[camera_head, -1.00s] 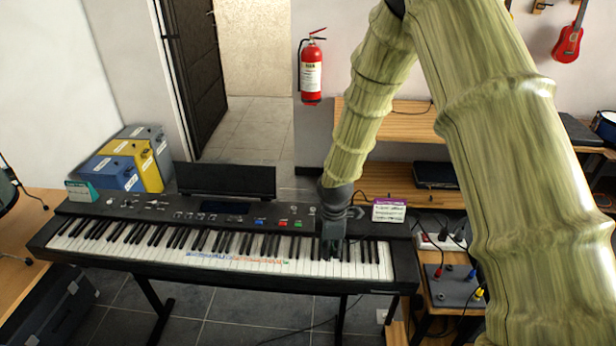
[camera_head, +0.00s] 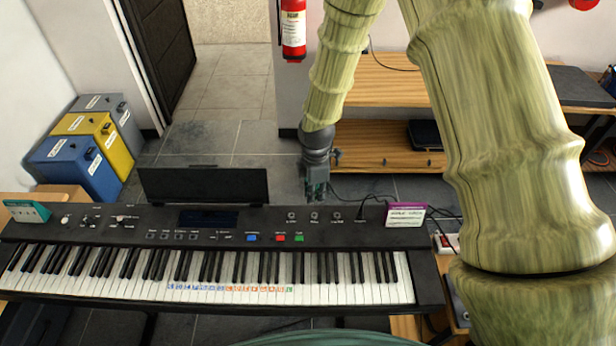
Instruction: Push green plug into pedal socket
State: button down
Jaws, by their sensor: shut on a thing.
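My gripper (camera_head: 316,193) hangs behind the back edge of the keyboard (camera_head: 130,222), pointing down. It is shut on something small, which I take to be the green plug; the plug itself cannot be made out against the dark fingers. A row of small round sockets or knobs (camera_head: 314,216) with tiny labels lies on the panel just in front of my gripper. The labels are too small to read, so I cannot tell which is the pedal socket. My gripper looks apart from the panel.
A purple-topped card (camera_head: 405,214) stands at the panel's right, with dark cables (camera_head: 375,202) beside it. A black music rest (camera_head: 204,184) rises at left. Wooden shelves (camera_head: 385,141) stand behind. My large arm covers the right. Floor behind the keyboard is open.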

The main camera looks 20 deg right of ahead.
jog(key=shift+s+a+f+b, duration=0.1)
jog(key=shift+s+f+b, duration=0.1)
jog(key=shift+s+b, duration=0.4)
jog(key=shift+s+a+f+b, duration=0.15)
jog(key=shift+s+b, duration=0.15)
jog(key=shift+s, duration=0.5)
jog(key=shift+s+d+f, duration=0.1)
jog(key=shift+d+f, duration=0.05)
jog(key=w+f+b, duration=0.1)
jog(key=f, duration=0.1)
jog(key=w+f, duration=0.1)
jog(key=shift+w+f+b, duration=0.35)
jog(key=shift+f, duration=0.05)
jog(key=shift+s+r, duration=0.4)
jog(key=shift+s, duration=0.4)
jog(key=shift+w+f, duration=0.4)
jog(key=shift+w, duration=0.1)
jog(key=shift+s+r, duration=0.25)
jog(key=shift+s, duration=0.1)
jog(key=shift+w+f, duration=0.1)
jog(key=shift+f, duration=0.05)
jog(key=shift+w, duration=0.1)
